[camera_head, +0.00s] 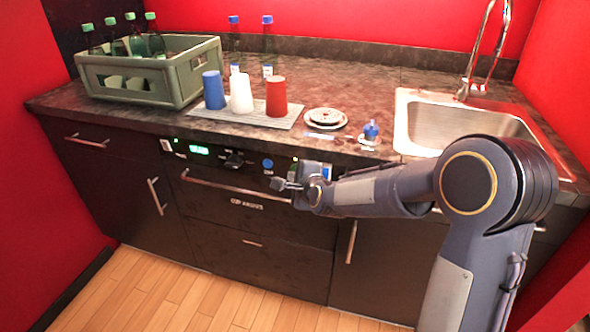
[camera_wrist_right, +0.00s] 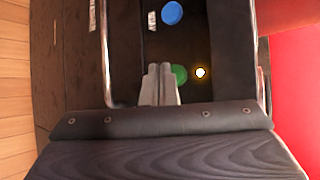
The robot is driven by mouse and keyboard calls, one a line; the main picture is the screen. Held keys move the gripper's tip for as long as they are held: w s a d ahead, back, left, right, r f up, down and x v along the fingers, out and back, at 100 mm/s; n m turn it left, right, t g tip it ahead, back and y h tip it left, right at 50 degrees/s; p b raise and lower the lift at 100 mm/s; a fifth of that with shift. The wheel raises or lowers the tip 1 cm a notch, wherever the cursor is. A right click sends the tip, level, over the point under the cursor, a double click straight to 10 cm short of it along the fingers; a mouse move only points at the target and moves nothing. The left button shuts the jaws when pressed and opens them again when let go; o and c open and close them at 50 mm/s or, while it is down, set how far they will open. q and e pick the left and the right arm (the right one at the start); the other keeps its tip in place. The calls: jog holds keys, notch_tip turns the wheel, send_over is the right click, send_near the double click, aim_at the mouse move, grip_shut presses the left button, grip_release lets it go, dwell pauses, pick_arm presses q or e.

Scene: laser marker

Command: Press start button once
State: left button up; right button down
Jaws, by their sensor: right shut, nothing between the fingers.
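A control panel on the front of the counter holds a round blue button (camera_head: 267,163) with a small label under it. The blue button also shows in the right wrist view (camera_wrist_right: 172,13). A round green button (camera_wrist_right: 179,74) shows in the right wrist view, partly covered by my fingers; the arm hides it in the head view. My right gripper (camera_head: 277,184) is shut and empty in front of the panel. Its fingertips (camera_wrist_right: 159,68) overlap the left edge of the green button; I cannot tell if they touch it. My left gripper is not in view.
A glowing lamp (camera_wrist_right: 200,72) is right of the green button. A green display (camera_head: 199,150) and a dark knob (camera_head: 234,159) sit farther left on the panel. A long handle (camera_head: 232,192) runs below it. Cups, a bottle crate (camera_head: 130,82) and a sink (camera_head: 411,124) are on the counter.

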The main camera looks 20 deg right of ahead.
jog(key=s+a, duration=0.2)
jog(key=s+p, duration=0.1)
jog(key=s, duration=0.1)
jog(key=shift+s+a, duration=0.1)
jog(key=shift+a, duration=0.3)
dwell(0.5)
jog(key=s+d+r+n+g+y, duration=0.15)
jog(key=s+n+g, duration=0.25)
jog(key=s+n, duration=0.85)
jog(key=s+d+n+g+y, duration=0.1)
jog(key=s+d+n+g, duration=0.35)
jog(key=s, duration=1.55)
notch_tip(320, 180, up, 15)
jog(key=a+n+t+p, duration=0.1)
jog(key=a+n+p, duration=0.1)
jog(key=p, duration=1.3)
jog(key=shift+s, duration=0.45)
